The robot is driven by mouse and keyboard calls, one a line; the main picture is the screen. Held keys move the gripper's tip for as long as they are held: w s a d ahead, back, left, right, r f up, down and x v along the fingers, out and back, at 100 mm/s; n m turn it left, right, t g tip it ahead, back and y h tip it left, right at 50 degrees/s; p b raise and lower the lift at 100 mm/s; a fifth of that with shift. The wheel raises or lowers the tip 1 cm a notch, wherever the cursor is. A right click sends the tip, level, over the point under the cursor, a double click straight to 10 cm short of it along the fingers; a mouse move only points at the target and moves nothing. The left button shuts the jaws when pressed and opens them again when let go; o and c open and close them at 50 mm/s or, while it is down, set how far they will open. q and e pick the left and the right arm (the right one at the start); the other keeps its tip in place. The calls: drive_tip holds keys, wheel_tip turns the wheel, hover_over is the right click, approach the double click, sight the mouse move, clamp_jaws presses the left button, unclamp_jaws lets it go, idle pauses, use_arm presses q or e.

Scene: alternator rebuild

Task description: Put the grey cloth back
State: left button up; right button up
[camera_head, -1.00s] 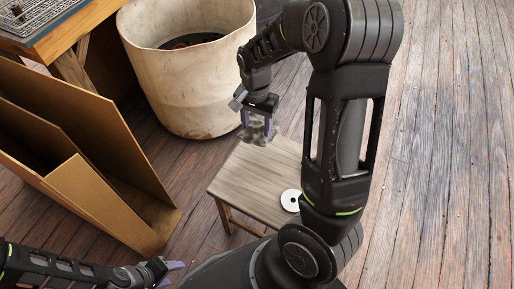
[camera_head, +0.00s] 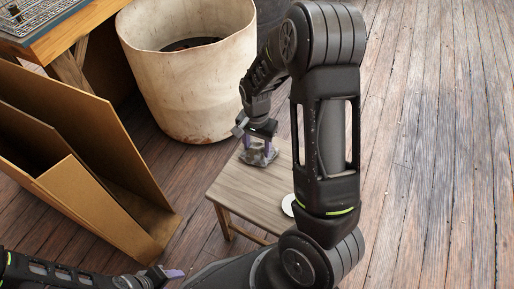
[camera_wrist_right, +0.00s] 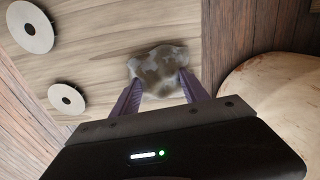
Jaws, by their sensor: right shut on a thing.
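The crumpled grey cloth (camera_head: 259,156) is between the purple fingers of my right gripper (camera_head: 258,145), at the far corner of the small wooden stool (camera_head: 245,190). The cloth is low at the stool top and seems to touch it. In the right wrist view the cloth (camera_wrist_right: 158,70) lies against the pale wood, with the fingers of my right gripper (camera_wrist_right: 157,82) shut on it. My left gripper (camera_head: 174,273) is at the bottom left, partly in view, apart from the stool; its opening cannot be made out.
Two white discs with dark centres, a larger one (camera_wrist_right: 30,27) and a smaller one (camera_wrist_right: 67,99), lie on the stool. A large worn bin (camera_head: 190,90) stands behind it. An open cardboard box (camera_head: 100,150) is at left. The floor at right is clear.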

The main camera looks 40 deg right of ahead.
sight(257, 149)
drive_tip(key=shift+f, duration=0.25)
drive_tip(key=shift+f, duration=0.15)
drive_tip(key=o, duration=1.3)
drive_tip(key=shift+r, duration=0.2)
wheel_tip(257, 149, up, 12)
drive_tip(key=p, duration=0.3)
drive_tip(key=shift+p, duration=0.4)
drive_tip(key=shift+a, duration=0.1)
